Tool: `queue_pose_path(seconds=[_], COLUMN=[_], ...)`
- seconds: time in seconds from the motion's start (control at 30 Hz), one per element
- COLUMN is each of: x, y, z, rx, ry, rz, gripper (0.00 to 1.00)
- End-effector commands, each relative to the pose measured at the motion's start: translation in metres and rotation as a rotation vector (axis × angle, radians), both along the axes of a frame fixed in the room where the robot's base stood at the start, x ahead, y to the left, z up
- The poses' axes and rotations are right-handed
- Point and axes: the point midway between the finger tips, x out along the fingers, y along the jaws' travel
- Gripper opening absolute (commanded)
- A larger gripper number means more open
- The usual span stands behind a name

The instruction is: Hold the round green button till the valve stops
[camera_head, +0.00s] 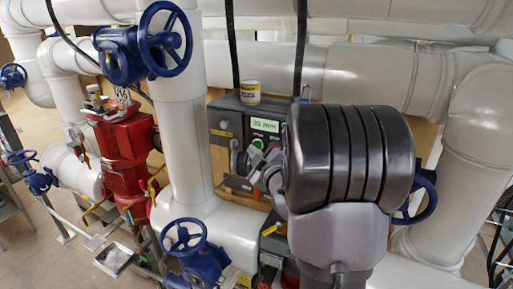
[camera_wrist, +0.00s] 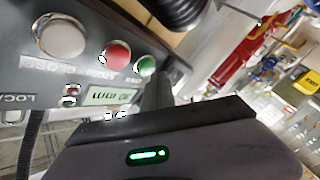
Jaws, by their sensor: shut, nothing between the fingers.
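The round green button (camera_wrist: 145,66) is on a dark control box, beside a red button (camera_wrist: 117,55) and a large pale round button (camera_wrist: 60,36) in the wrist view. In the head view the green button (camera_head: 257,143) shows just below the box's lit display (camera_head: 264,125), which reads about 39 mm. My gripper (camera_wrist: 158,77) is shut and empty, its tips close beside the green button; I cannot tell whether they touch it. In the head view my arm hides much of the box's right side. The display also shows in the wrist view (camera_wrist: 110,97), upside down.
A yellow-and-white can (camera_head: 250,91) stands on top of the box. A blue handwheel (camera_head: 165,40) and a red valve body (camera_head: 124,150) are on the left. White pipes (camera_head: 365,78) run behind and around. Another blue handwheel (camera_head: 184,237) is low in front.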

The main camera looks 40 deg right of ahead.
Motion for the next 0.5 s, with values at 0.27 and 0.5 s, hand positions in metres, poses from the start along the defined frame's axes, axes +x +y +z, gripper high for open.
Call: queue_pose_path(seconds=[0.27, 0.5], x=[0.0016, 0.0018], y=[-0.0041, -0.0048], z=[-0.0003, -0.0003], rx=[0.001, 0.001], ry=[-0.001, -0.001], rz=[-0.001, -0.001], gripper=[0.00, 0.00])
